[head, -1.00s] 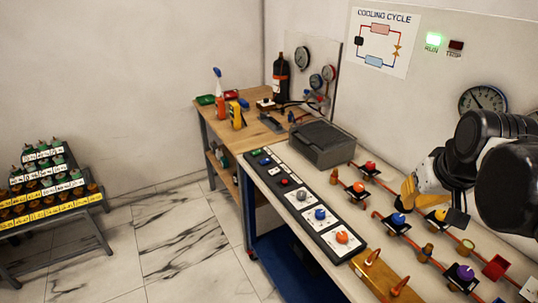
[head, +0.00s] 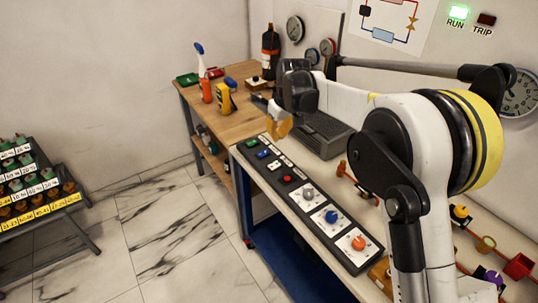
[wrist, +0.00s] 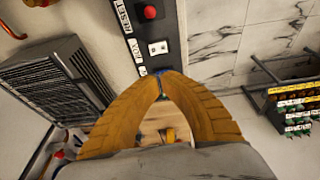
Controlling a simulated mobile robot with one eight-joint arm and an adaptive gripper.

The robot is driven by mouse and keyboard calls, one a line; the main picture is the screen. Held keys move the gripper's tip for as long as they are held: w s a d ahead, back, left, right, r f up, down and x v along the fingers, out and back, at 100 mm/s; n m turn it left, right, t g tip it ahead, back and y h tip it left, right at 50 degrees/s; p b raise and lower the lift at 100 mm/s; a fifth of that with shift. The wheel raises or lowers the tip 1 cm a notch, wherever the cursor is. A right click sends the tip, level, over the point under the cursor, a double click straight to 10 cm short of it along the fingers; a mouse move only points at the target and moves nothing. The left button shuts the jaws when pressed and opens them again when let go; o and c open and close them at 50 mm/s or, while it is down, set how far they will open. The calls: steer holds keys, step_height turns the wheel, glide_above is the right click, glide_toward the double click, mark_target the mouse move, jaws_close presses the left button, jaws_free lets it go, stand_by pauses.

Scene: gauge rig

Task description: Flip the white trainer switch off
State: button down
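The white trainer switch (head: 273,165) is a small white plate on the long black control panel (head: 322,238). It lies between a blue button (head: 262,154) and a red button (head: 287,179). In the wrist view the white switch (wrist: 158,48) shows just beyond my fingertips, with the red button (wrist: 150,12) farther up. My gripper (head: 279,124), with orange fingers, hangs above the far end of the panel. In the wrist view its fingertips (wrist: 159,73) meet with nothing visible between them. The fingers partly hide the panel's far end there.
A dark grey ridged box (head: 322,137) stands right beside the panel. A wooden bench (head: 237,126) with bottles is beyond. Grey, blue and orange knobs (head: 358,243) rise from the panel's near end. My arm covers much of the right side.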

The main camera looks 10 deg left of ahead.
mark_target(274, 163)
stand_by(0.3)
steer(key=b+x, duration=0.1)
steer(key=x, duration=0.3)
steer(key=b+x, duration=0.2)
steer(key=x, duration=0.2)
steer(key=b+x, duration=0.1)
steer(key=x, duration=0.3)
steer(key=shift+s+d+f+b, duration=0.15)
steer(key=shift+d+f+b, duration=0.2)
steer(key=shift+d+f, duration=0.1)
steer(key=shift+f, duration=0.6)
